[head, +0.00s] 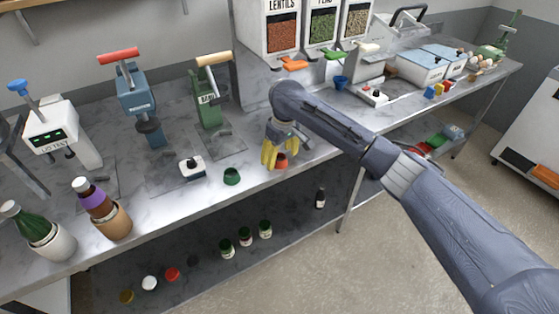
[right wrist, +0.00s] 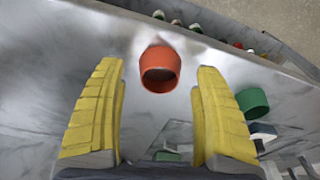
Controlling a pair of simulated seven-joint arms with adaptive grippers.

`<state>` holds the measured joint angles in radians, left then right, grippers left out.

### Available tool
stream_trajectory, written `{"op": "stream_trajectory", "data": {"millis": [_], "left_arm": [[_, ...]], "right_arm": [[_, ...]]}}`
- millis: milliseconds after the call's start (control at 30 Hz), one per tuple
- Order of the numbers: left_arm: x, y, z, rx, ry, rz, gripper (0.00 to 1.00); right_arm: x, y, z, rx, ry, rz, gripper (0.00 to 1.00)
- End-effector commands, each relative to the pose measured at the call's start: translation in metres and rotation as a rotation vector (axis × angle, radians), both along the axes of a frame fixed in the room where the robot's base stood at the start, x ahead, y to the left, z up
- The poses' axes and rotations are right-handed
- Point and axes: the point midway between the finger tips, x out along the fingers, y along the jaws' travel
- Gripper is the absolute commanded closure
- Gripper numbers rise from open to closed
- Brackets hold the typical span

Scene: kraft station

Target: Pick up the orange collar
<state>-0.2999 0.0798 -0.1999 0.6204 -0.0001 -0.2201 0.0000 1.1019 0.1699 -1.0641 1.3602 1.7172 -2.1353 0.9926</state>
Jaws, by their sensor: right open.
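The orange collar (head: 281,162) stands on the steel bench near its front edge, below my right gripper. In the right wrist view the orange collar (right wrist: 160,69) is a short hollow ring, just beyond and between the fingertips. My right gripper (head: 271,153) has yellow fingers and points down over the bench beside the collar. It also shows in the right wrist view (right wrist: 160,85), with its fingers wide apart and nothing between the pads. My left gripper is in neither view.
A green collar (head: 232,176) stands to the left of the orange one; a small white device (head: 192,167) is further left. A green press (head: 208,95) and a blue press (head: 138,100) stand behind. Several bottles and caps lie on the lower shelf (head: 205,270).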

Motion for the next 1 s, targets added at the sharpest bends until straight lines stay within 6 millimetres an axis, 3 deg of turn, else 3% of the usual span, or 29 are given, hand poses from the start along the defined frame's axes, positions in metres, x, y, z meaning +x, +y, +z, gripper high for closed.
{"op": "stream_trajectory", "data": {"millis": [400,767,1000], "left_arm": [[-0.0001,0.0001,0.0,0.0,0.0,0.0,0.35],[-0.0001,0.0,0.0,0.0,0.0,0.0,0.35],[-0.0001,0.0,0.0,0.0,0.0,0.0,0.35]], "right_arm": [[0.0007,0.0002,-0.007,0.0,0.0,-0.001,0.32],[0.0007,0.0002,-0.0068,0.0,0.0,-0.001,0.73],[0.0007,0.0,-0.0068,0.0,0.0,-0.001,0.74]]}}
